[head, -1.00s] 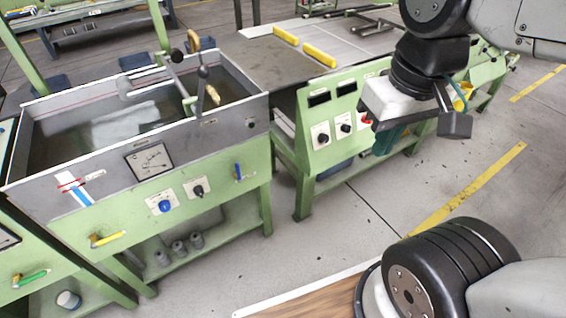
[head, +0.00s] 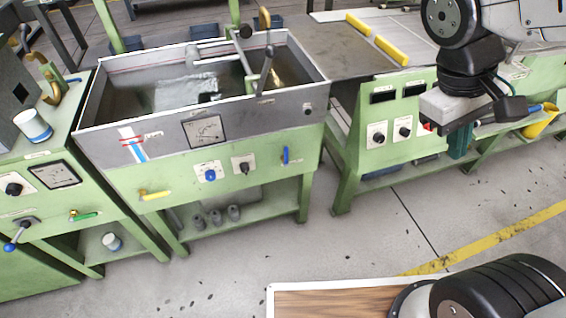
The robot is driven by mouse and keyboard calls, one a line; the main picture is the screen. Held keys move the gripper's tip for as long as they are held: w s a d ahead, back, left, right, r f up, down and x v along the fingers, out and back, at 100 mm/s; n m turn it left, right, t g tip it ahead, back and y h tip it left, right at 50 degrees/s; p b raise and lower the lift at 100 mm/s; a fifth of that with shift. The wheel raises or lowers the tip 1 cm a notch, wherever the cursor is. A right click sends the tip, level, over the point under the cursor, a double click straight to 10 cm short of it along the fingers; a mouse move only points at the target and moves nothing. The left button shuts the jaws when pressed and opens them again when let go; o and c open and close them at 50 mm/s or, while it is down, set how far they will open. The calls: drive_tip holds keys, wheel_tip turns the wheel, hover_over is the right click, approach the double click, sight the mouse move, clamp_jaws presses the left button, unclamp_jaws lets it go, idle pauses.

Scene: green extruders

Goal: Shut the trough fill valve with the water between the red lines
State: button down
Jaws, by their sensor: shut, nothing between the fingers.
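The grey trough (head: 250,112) holds shallow water on a green stand. On its front is a level gauge (head: 137,151) with red marks and a blue column below; the exact level against the marks is too small to tell. A blue lever (head: 285,155) stands upright at the front right, and a yellow lever (head: 153,195) lies about level at the lower left. Labels are unreadable, so I cannot tell which is the fill valve. My gripper (head: 460,142) is shut and empty, in front of the right-hand bench in the picture, away from both levers.
A left-hand machine (head: 52,175) has a green lever (head: 83,216), a blue-tipped lever (head: 15,240) and a cup (head: 33,126). A control bench (head: 375,150) stands right of the trough. My wooden-topped base is at the bottom. The floor (head: 250,260) before the trough is clear.

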sight(285, 156)
drive_tip(key=w+a+f+n+t+h, duration=0.3)
drive_tip(key=w+a+f+n+h, duration=0.3)
drive_tip(key=w, duration=0.3)
drive_tip(key=w+a+f+n+t+h, duration=0.3)
drive_tip(key=w+a+f+n+h, duration=0.15)
drive_tip(key=w+f+n, duration=0.3)
drive_tip(key=a+f+n+t+y, duration=0.4)
drive_tip(key=a+f+n+t, duration=0.2)
drive_tip(key=a+f, duration=0.4)
drive_tip(key=a+f+n+t+y, duration=0.5)
drive_tip(key=a+f+n, duration=0.4)
drive_tip(key=f, duration=0.6)
drive_tip(key=shift+s+a+t, duration=0.45)
drive_tip(key=shift+a+t, duration=0.3)
drive_tip(key=shift+t, duration=0.15)
drive_tip(key=shift+w+n, duration=0.1)
drive_tip(key=shift+n, duration=0.15)
drive_tip(key=x, duration=1.4)
